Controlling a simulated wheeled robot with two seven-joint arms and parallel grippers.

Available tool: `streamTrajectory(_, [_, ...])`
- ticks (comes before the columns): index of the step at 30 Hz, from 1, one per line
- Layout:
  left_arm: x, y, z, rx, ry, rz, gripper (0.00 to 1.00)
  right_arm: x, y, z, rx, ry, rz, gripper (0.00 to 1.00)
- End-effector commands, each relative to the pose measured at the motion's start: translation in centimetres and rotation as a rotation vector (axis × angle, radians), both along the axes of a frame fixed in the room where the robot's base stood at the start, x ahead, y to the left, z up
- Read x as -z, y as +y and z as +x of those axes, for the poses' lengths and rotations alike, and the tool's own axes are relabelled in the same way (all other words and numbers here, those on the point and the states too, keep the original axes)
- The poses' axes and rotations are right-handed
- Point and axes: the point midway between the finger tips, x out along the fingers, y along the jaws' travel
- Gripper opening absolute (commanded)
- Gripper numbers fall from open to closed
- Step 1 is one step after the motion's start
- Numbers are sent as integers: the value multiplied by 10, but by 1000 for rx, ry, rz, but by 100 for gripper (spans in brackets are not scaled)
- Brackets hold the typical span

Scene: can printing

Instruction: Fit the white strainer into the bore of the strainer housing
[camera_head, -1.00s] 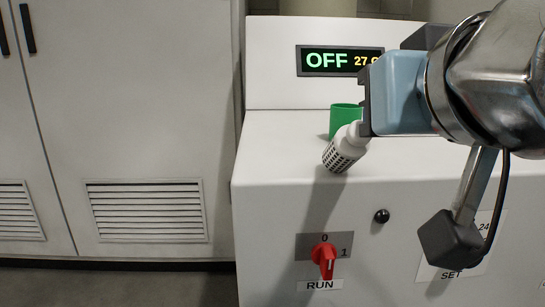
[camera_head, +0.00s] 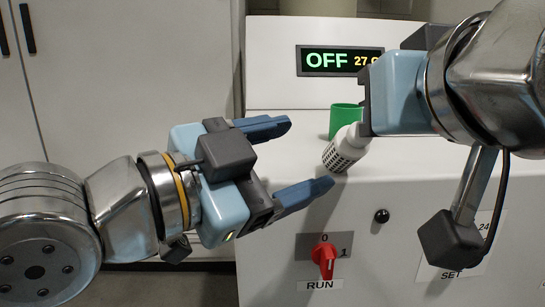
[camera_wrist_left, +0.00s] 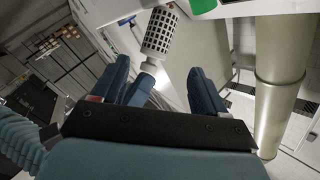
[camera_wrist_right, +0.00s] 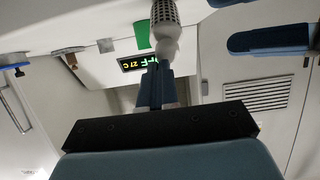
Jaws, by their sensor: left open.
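The white strainer (camera_head: 345,150) has a slotted end and is tilted, slotted end down-left. My right gripper (camera_head: 364,108) is shut on its plain end, above the machine's front edge. In the right wrist view the strainer (camera_wrist_right: 165,28) sticks out beyond the fingertips. My left gripper (camera_head: 308,153) is open and empty, its fingers pointing right toward the strainer, just short of it. In the left wrist view the strainer (camera_wrist_left: 160,32) lies ahead of the spread fingers. A green cylinder (camera_head: 341,119), possibly the strainer housing, stands behind the strainer; its lower part is partly hidden.
The white machine (camera_head: 280,150) has a flat top and a display (camera_head: 340,60) reading OFF. A red RUN switch (camera_head: 324,257) and a black knob (camera_head: 382,216) are on its front. A grey cabinet (camera_head: 110,70) stands at the left.

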Motion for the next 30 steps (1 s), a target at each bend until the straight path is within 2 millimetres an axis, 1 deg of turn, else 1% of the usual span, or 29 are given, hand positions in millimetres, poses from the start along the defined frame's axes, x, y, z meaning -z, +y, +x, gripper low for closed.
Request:
streamTrajectory(7, [1,-2,1,0,2,2,73,0,0,0,0,0,0,0])
streamTrajectory(11, [1,-9,7,0,2,2,73,0,0,0,0,0,0,0])
streamTrajectory(14, [2,-21,16,-1,4,4,73,0,0,0,0,0,0,0])
streamTrajectory(24, [1,-73,54,1,3,3,73,0,0,0,0,0,0,0])
streamTrajectory(30, [1,-91,68,0,2,2,73,0,0,0,0,0,0,0])
